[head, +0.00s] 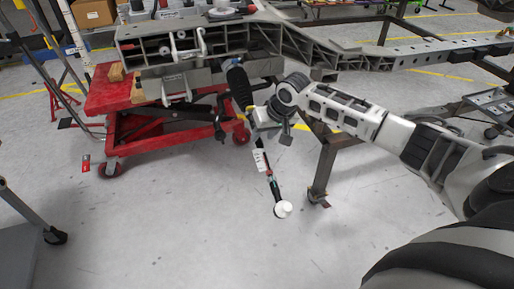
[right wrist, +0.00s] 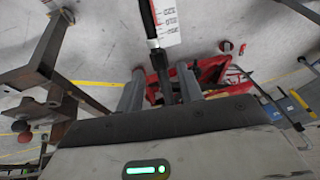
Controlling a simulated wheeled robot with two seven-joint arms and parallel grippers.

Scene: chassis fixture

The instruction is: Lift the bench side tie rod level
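The tie rod hangs steeply from the chassis. Its black ribbed boot (head: 239,88) is at the top, a white label (head: 259,160) sits on the shaft, and its pale round end (head: 283,209) is low over the floor. My right gripper (head: 252,122) is at the rod just below the boot. In the right wrist view the rod (right wrist: 149,18) passes between the two fingers of the gripper (right wrist: 160,70). The fingers look apart, with narrow gaps beside the rod; contact is hard to judge. My left gripper is not in view.
The grey chassis frame (head: 290,42) runs across the top. A red lift cart (head: 108,92) stands at left under it. A brown steel stand leg (head: 325,165) is right of the rod. The floor (head: 180,210) below and left of the rod is clear.

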